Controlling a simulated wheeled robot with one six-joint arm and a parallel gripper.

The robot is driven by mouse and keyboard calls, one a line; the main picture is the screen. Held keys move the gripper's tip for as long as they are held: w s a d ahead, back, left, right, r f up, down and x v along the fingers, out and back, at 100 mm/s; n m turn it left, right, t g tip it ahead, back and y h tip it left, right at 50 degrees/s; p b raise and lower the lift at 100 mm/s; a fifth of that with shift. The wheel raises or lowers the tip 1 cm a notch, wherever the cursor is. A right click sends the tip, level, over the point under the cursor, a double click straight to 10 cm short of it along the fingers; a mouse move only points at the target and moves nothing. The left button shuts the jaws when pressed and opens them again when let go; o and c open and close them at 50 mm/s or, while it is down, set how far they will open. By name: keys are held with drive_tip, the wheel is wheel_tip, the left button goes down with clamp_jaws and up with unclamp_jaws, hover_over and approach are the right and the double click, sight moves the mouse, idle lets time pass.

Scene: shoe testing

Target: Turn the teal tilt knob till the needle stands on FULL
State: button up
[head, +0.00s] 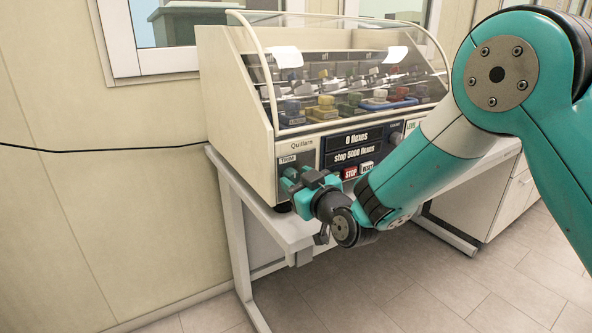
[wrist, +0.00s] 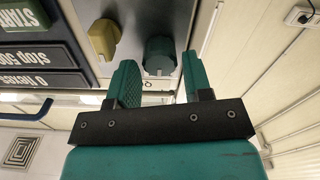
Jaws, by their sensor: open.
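The teal knob (wrist: 160,55) is a short round knob on the grey front panel of the shoe-testing machine. In the wrist view it sits between the two teal fingers of my gripper (wrist: 159,62), with a visible space on each side. My gripper is open and holds nothing. In the head view my gripper (head: 287,180) is at the lower left of the machine's front. I cannot pick the teal knob out there from the teal fingers. No needle or FULL mark can be made out in either view.
A yellow knob (wrist: 104,38) is close beside the teal one. The machine (head: 237,110) has a clear hood over several shoe samples, a display (head: 356,137) and a red STOP button (head: 350,172). It stands on a white table (head: 290,233). A wall is at the left.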

drive_tip(key=shift+w+a, duration=0.3)
drive_tip(key=shift+w, duration=0.1)
drive_tip(key=shift+c, duration=0.2)
drive_tip(key=c, duration=0.6)
drive_tip(key=shift+m, duration=0.3)
drive_tip(key=m+b, duration=0.2)
drive_tip(key=m, duration=0.2)
drive_tip(key=m+b, duration=0.1)
drive_tip(key=m, duration=0.4)
drive_tip(key=shift+m, duration=0.3)
